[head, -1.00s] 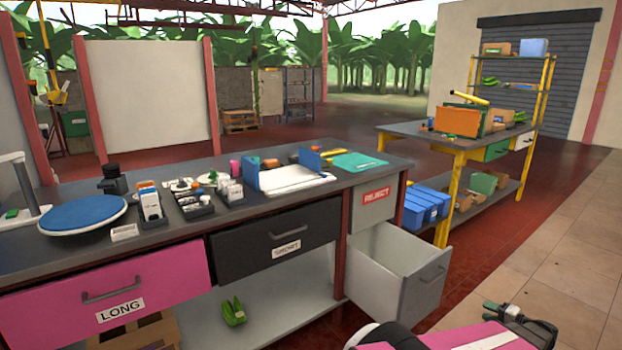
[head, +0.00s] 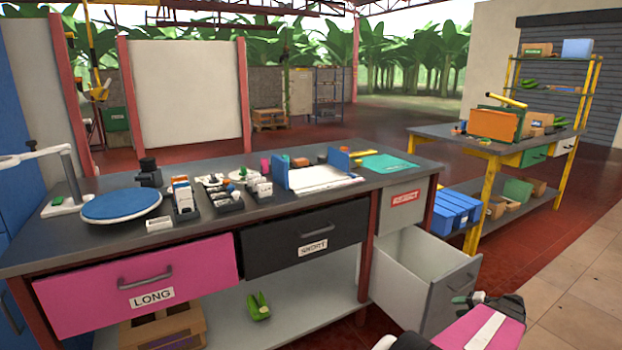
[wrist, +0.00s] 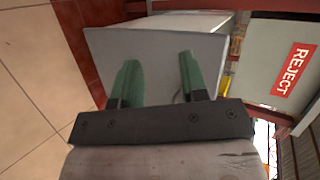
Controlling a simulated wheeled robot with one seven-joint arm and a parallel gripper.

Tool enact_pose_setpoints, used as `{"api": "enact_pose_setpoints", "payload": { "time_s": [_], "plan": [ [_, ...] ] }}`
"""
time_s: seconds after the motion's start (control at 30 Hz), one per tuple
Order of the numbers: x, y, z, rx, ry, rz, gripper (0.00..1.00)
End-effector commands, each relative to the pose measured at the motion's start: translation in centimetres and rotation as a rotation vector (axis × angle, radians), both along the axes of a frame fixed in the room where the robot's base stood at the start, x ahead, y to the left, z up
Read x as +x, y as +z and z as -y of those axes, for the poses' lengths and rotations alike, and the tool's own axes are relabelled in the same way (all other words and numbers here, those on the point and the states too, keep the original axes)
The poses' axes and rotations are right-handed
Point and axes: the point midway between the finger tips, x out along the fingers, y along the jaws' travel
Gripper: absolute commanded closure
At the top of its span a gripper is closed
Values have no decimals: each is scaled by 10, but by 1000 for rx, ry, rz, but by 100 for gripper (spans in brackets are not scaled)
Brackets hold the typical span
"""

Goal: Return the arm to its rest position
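My arm shows at the bottom right of the head view, its pink and white link over the floor in front of the open reject drawer (head: 425,275). My gripper (head: 463,299) is small there, close to the drawer's front in the picture. In the wrist view, the two green fingers of my gripper (wrist: 158,62) stand apart with nothing between them. The pale drawer's outer face (wrist: 150,45) is behind the fingers. I cannot tell how far the gripper is from the drawer.
The workbench (head: 100,250) holds a blue round plate (head: 121,206), racks and a white tray. Green bananas (head: 259,306) lie on the lower shelf. Tiled floor (head: 580,290) at right is clear.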

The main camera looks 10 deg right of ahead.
Motion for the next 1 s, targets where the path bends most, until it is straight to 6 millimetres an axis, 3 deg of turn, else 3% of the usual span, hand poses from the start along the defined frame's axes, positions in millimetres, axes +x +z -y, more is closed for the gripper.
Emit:
{"api": "enact_pose_setpoints", "payload": {
  "time_s": [0.03, 0.4, 0.7, 1.0],
  "plan": [
    [8, 3, -22, -17, 37, -26, 60],
    [47, 8, -144, -184, 266, -210, 60],
    [59, 16, -235, -358, 431, -320, 60],
    [57, 28, -318, -561, 580, -388, 60]
  ]
}}
